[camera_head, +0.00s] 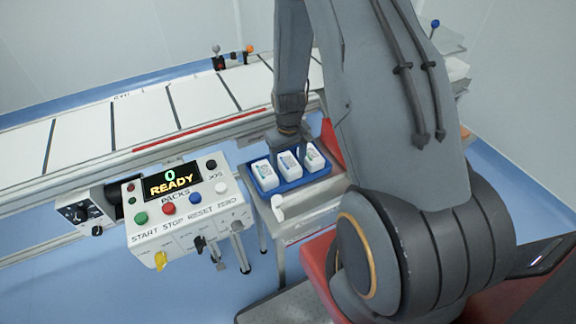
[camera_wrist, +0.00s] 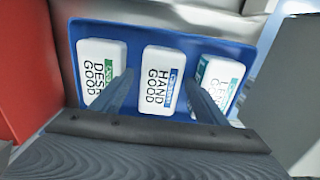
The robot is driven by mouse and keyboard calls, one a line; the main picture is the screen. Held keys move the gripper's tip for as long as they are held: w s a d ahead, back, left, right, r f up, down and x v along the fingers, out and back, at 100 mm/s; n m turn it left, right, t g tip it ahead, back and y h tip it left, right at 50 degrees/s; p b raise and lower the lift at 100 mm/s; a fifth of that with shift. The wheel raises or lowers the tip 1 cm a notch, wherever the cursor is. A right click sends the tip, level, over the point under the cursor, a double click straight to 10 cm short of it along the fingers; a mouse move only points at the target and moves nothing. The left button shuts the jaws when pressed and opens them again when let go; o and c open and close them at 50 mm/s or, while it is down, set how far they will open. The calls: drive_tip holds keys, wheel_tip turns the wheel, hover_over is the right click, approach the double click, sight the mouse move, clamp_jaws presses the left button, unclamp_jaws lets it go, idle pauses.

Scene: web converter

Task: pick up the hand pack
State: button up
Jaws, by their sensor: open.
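The hand pack (camera_wrist: 160,82) is a white pack with a blue label, lying in the middle of a blue tray (camera_wrist: 185,36). Its printed word HAND shows in the wrist view. In the head view the hand pack (camera_head: 289,165) is the middle one of three packs in the tray (camera_head: 263,192). My gripper (camera_wrist: 160,92) is open, with one finger on each side of the hand pack. I cannot tell whether the fingers touch it. In the head view my gripper (camera_head: 291,145) is above the tray, and its fingertips are partly hidden.
A control box (camera_head: 180,210) reading READY stands left of the tray. A conveyor (camera_head: 140,115) runs behind.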

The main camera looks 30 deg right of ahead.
drive_tip(key=shift+f, duration=0.1)
drive_tip(key=shift+c, duration=0.2)
drive_tip(key=c, duration=1.2)
